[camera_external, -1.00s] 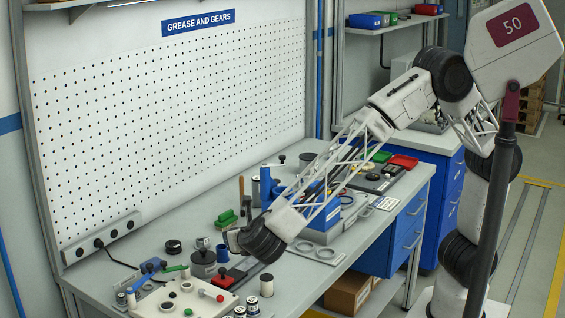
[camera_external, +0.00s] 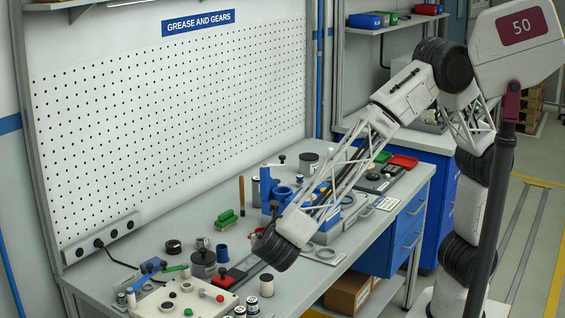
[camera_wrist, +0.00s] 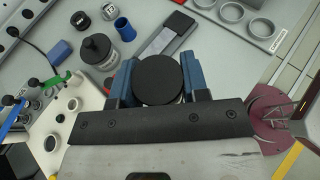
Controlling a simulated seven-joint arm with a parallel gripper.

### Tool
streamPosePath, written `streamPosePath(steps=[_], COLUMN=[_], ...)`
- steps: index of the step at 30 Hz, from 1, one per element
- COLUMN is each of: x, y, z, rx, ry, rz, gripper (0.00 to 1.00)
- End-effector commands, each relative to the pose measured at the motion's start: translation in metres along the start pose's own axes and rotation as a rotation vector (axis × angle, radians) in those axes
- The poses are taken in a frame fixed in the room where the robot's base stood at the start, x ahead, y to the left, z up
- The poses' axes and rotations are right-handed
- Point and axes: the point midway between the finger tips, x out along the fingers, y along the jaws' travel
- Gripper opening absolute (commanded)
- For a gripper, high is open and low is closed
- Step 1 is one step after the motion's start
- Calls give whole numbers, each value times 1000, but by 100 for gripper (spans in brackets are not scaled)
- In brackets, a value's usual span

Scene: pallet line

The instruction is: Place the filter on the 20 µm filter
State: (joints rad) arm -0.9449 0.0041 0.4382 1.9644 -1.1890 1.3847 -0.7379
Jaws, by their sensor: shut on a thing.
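My gripper (camera_wrist: 158,80) shows in the wrist view with its two blue fingers on either side of a round, black-topped filter (camera_wrist: 158,78), shut on it. The filter's underside and sides are mostly hidden. In the external view the wrist hangs over the front middle of the bench, and the held filter cannot be made out there. I cannot read a 20 µm marking anywhere, so I cannot tell which thing is the 20 µm filter.
A black-lidded jar (camera_wrist: 99,50) and a blue cup (camera_wrist: 125,29) stand left of the fingers. A dark-and-grey flat block (camera_wrist: 172,36) lies just beyond the filter. A ring tray (camera_wrist: 205,4) is upper right. A white panel (camera_external: 150,305) with small parts is front left.

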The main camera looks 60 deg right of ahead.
Motion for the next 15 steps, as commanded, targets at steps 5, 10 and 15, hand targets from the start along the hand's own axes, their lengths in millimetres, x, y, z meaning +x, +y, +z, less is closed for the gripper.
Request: streamPosePath(steps=[5, 10, 15], x=[6, 13, 15], y=[0, 0, 0], z=[-16, -33, -37], rx=[-4, -5, -2], ry=[-1, -1, -1], rz=[0, -1, 0], gripper=[19, 19, 19])
